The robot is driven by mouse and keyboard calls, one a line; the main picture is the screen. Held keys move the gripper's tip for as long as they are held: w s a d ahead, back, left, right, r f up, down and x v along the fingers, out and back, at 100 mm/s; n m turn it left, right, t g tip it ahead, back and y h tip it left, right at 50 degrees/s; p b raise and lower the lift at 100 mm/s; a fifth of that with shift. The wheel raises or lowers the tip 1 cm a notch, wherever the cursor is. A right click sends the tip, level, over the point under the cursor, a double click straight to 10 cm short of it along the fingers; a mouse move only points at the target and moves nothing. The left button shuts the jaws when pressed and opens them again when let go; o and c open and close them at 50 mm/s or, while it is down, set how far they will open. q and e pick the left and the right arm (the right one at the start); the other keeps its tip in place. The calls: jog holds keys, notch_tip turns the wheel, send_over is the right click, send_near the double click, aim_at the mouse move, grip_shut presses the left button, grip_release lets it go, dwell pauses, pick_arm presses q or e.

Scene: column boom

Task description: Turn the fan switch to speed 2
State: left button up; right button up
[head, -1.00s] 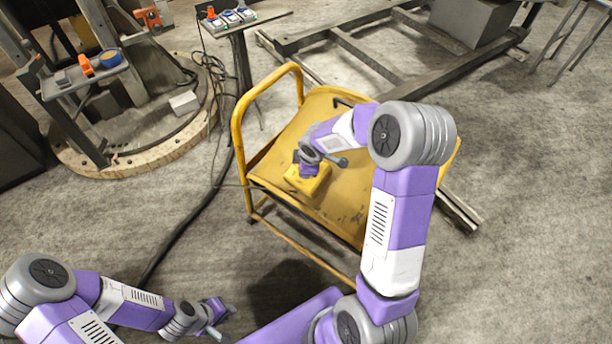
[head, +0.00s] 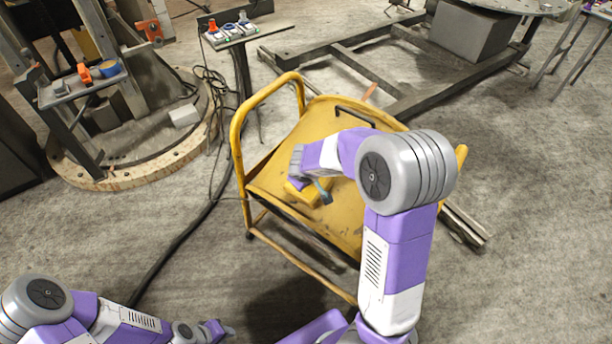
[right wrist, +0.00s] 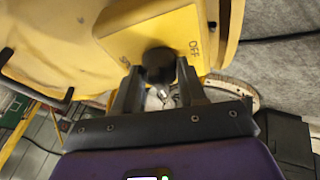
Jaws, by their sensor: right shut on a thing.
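The fan switch is a yellow box (head: 308,194) on the yellow panel of a cart-like frame, partly hidden by my right wrist. In the right wrist view the box (right wrist: 150,30) carries a round dark knob (right wrist: 158,64) and the printed word OFF to its right; no other speed marks are readable. My right gripper (right wrist: 158,82) is shut on the knob, one finger on each side. My left gripper (head: 222,330) hangs low at the bottom left of the head view, far from the switch; its jaws are too small to judge.
The yellow tubular frame (head: 238,150) rises around the panel. A small stand with sockets (head: 232,36) and cables stands behind it. A round wooden base (head: 110,175) is at the left. Bare concrete floor (head: 530,210) lies open at the right.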

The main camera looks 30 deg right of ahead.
dwell(0.5)
jog(key=o, duration=1.1)
jog(key=shift+c, duration=0.2)
jog(key=p+v, duration=0.2)
jog(key=v, duration=0.5)
jog(key=shift+r, duration=0.25)
jog(key=shift+s+a, duration=0.1)
jog(key=shift+s, duration=0.05)
